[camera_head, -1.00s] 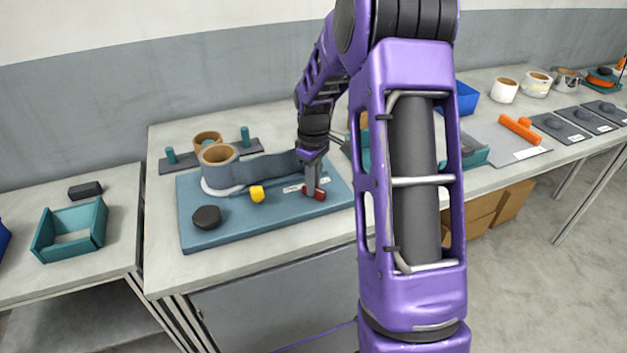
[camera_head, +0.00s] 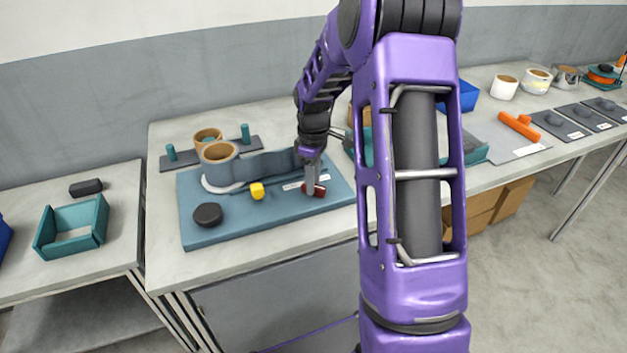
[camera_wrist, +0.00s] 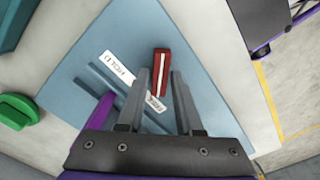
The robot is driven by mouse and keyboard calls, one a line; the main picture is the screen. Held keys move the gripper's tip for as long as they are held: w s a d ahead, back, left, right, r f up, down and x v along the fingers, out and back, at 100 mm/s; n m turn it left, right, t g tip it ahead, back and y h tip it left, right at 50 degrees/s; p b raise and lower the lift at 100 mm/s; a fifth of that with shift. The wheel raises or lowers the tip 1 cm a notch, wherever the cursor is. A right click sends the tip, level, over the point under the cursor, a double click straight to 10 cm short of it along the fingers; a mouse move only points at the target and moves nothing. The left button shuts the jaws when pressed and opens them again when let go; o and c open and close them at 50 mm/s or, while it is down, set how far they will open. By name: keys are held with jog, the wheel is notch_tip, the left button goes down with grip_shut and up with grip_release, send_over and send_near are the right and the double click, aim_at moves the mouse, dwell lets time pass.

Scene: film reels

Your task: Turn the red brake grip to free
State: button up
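The red brake grip (camera_head: 320,191) is a short bar on the blue-grey board (camera_head: 226,229), near its right side. In the wrist view the grip (camera_wrist: 161,70) has a pale line along its top. Its lower end is close to the FREE label (camera_wrist: 155,103); the HOLD label (camera_wrist: 116,66) lies to its left. My gripper (camera_head: 313,190) points down at the grip. In the wrist view its fingers (camera_wrist: 160,73) are apart, one on each side of the grip, with a small gap showing at each side. In the head view the fingers hide part of the grip.
A teal tray (camera_head: 98,218) stands on the left table. The board's front strip is clear.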

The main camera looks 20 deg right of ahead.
jog(key=shift+o, duration=0.8)
notch_tip(320, 180, up, 18)
jog(key=p, duration=0.1)
jog(key=shift+f+p, duration=0.25)
jog(key=shift+p, duration=0.05)
